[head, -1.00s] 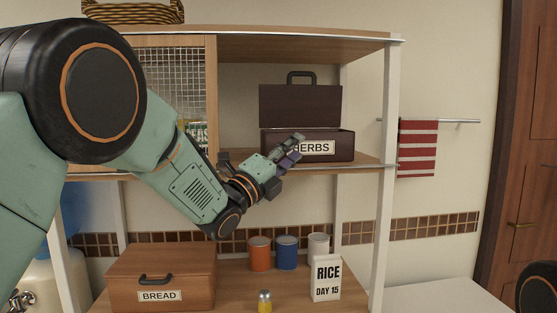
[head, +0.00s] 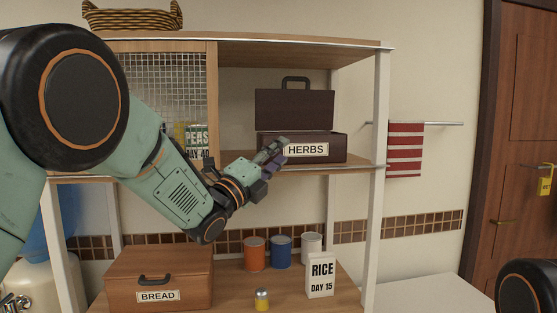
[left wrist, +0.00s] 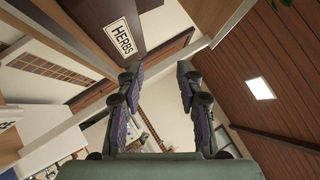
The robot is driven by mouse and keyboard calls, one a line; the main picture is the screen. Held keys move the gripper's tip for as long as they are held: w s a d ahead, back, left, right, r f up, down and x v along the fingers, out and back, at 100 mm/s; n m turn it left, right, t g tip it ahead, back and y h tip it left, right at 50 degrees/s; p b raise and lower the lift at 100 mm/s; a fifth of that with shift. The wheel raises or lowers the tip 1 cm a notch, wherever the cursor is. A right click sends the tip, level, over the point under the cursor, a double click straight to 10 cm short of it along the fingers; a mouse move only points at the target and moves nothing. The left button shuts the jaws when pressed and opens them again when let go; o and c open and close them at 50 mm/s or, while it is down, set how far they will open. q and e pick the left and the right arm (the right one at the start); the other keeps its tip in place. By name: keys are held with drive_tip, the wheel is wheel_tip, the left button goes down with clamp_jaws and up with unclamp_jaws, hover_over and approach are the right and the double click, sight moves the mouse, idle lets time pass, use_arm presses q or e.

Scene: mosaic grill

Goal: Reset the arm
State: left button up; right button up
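My left arm comes in from the left in the head view. Its gripper (head: 272,158) is in front of the herbs box, near the box's lower left corner. In the left wrist view the two fingers of my left gripper (left wrist: 158,78) stand apart with nothing between them. The dark brown herbs box (head: 325,150) sits on the middle shelf with its lid raised. Its white label also shows in the left wrist view (left wrist: 121,39). My right gripper is not in view; only a dark round part of my right arm shows at the lower right edge.
The shelf unit (head: 378,210) holds a bread box (head: 158,278), an orange can (head: 254,254), a blue can (head: 281,251), a white can (head: 311,245), a rice box (head: 321,276) and a small yellow jar (head: 262,299). A striped towel (head: 405,150) hangs right of the shelf.

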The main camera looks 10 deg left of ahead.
use_arm(q)
drive_tip(key=s+a+f+n+g+y+b, duration=0.3)
drive_tip(key=f+n, duration=0.4)
drive_tip(key=f, duration=0.7)
drive_tip(key=s+a+f+n+g+y+b, duration=0.1)
drive_tip(key=s+a+f+n+g+y, duration=0.15)
drive_tip(key=s+f+n+y, duration=0.85)
drive_tip(key=w+a+f+n+g+h+b, duration=0.2)
drive_tip(key=w+a+f+n+h, duration=0.15)
drive_tip(key=f, duration=1.45)
drive_tip(key=s+a+f+n+g+b, duration=0.2)
drive_tip(key=s+f+n+g+b, duration=0.2)
drive_tip(key=s+f, duration=1.3)
drive_tip(key=s+a+f+n+g+y+b, duration=0.1)
drive_tip(key=s+f+g+b, duration=0.6)
drive_tip(key=s+f, duration=1)
drive_tip(key=s+a+n+b, duration=0.1)
drive_tip(key=s+n+b, duration=0.1)
drive_tip(key=s, duration=0.5)
drive_tip(key=shift+f+n+g+b, duration=0.2)
drive_tip(key=shift+n+g+b, duration=0.15)
drive_tip(key=shift+b, duration=0.15)
drive_tip(key=shift+s+y, duration=0.1)
drive_tip(key=shift+y, duration=0.15)
